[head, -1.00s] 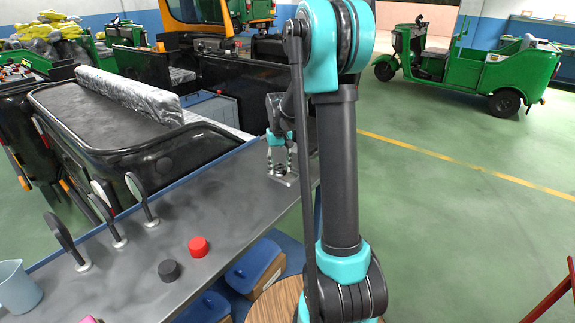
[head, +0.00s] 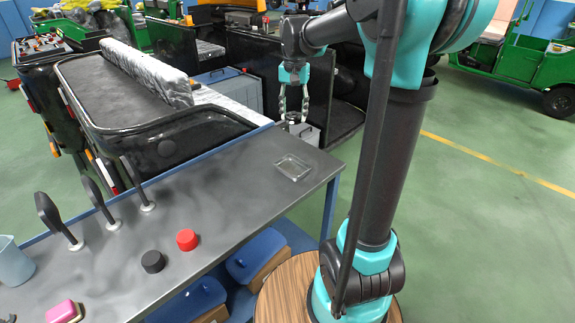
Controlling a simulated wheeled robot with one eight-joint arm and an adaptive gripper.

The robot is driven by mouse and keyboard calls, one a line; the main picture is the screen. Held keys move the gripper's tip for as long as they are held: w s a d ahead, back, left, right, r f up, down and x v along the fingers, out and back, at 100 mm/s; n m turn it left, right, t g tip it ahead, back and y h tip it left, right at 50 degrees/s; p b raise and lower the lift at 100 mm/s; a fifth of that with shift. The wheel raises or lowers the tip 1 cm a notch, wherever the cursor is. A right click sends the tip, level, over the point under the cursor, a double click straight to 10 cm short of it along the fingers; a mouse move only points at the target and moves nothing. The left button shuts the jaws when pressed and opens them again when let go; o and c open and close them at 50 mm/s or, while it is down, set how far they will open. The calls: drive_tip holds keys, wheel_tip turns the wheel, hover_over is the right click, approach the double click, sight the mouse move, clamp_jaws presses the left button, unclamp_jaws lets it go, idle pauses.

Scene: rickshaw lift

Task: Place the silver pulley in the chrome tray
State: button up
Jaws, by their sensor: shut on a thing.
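The chrome tray (head: 293,168) is a small shallow square tray near the far right end of the grey workbench. It looks empty. My gripper (head: 293,120) points down in the air behind the tray, around the bench's back edge in the picture. Its fingers are shut on a small silvery thing, which appears to be the silver pulley (head: 293,116). The pulley is small and partly hidden by the fingers, so its shape is hard to make out. It is apart from the tray.
On the bench (head: 225,215) are a red cylinder (head: 187,240), a black cylinder (head: 152,261), several upright black mirrors (head: 101,200), a pink object (head: 64,312) and a blue jug (head: 13,262). A dark rickshaw body (head: 150,110) stands behind. Blue bins (head: 258,250) sit below the bench.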

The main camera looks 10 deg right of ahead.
sight(292, 169)
wheel_tip(292, 169, down, 20)
drive_tip(key=shift+s+a+r, duration=0.1)
drive_tip(key=shift+r, duration=0.1)
idle(0.4)
drive_tip(key=shift+f, duration=0.1)
drive_tip(key=o, duration=1.3)
wheel_tip(292, 169, up, 12)
drive_tip(key=s+d+f+n+t, duration=0.1)
drive_tip(key=s+f, duration=0.2)
drive_tip(key=s, duration=0.4)
drive_tip(key=s+d+f+n+t, duration=0.1)
drive_tip(key=s+d+f+n, duration=0.1)
drive_tip(key=s+f, duration=0.2)
drive_tip(key=s+d+f+n+t, duration=0.1)
drive_tip(key=s+f, duration=0.3)
drive_tip(key=s, duration=0.7)
drive_tip(key=shift+d+f+t, duration=0.15)
drive_tip(key=shift+d+t, duration=0.15)
drive_tip(key=shift+t, duration=0.3)
